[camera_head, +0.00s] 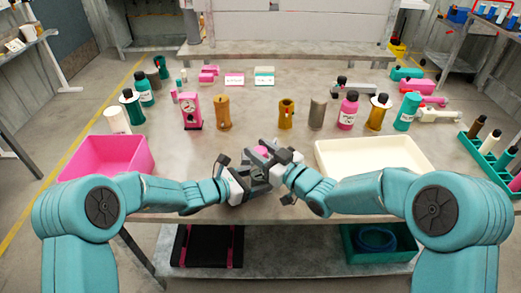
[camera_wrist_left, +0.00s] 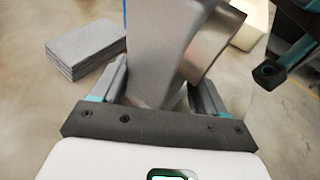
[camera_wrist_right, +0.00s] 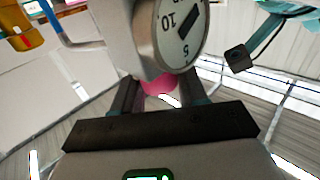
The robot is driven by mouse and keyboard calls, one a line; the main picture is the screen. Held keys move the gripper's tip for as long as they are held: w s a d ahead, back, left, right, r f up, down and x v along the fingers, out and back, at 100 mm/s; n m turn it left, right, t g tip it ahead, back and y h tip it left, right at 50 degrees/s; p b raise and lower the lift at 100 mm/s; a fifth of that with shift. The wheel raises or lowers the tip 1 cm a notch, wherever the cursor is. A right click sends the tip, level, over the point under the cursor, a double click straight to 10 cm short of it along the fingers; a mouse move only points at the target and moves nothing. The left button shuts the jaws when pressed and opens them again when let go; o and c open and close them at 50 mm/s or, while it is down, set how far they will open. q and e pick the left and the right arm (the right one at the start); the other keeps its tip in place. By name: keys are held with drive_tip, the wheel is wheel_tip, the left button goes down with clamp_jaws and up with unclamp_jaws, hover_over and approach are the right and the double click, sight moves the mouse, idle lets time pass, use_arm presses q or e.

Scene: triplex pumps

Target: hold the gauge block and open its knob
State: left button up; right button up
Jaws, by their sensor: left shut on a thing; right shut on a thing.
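The gauge block is grey, with a round metal-rimmed dial. In the head view it is mostly hidden between my two grippers, above the table's front part. My left gripper (camera_head: 254,175) is shut on the block's grey body (camera_wrist_left: 160,50), which stands between its fingers in the left wrist view. My right gripper (camera_head: 272,158) is shut on the pink knob (camera_head: 262,150). The knob also shows between the fingers in the right wrist view (camera_wrist_right: 158,86). The white dial (camera_wrist_right: 180,32) shows the numbers 10 and 5 and a dark pointer. How far the knob is turned cannot be told.
A pink bin (camera_head: 108,157) stands left and a cream tray (camera_head: 375,155) right on the grey table (camera_head: 250,105). Several bottles and cylinders stand behind, including a pink bottle (camera_head: 348,112). A green rack (camera_head: 488,160) is at far right. The table between bin and tray is mostly clear.

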drive_tip(key=o, duration=1)
drive_tip(key=shift+c, duration=0.2)
drive_tip(key=v, duration=1.2)
drive_tip(key=shift+s+a+r, duration=0.1)
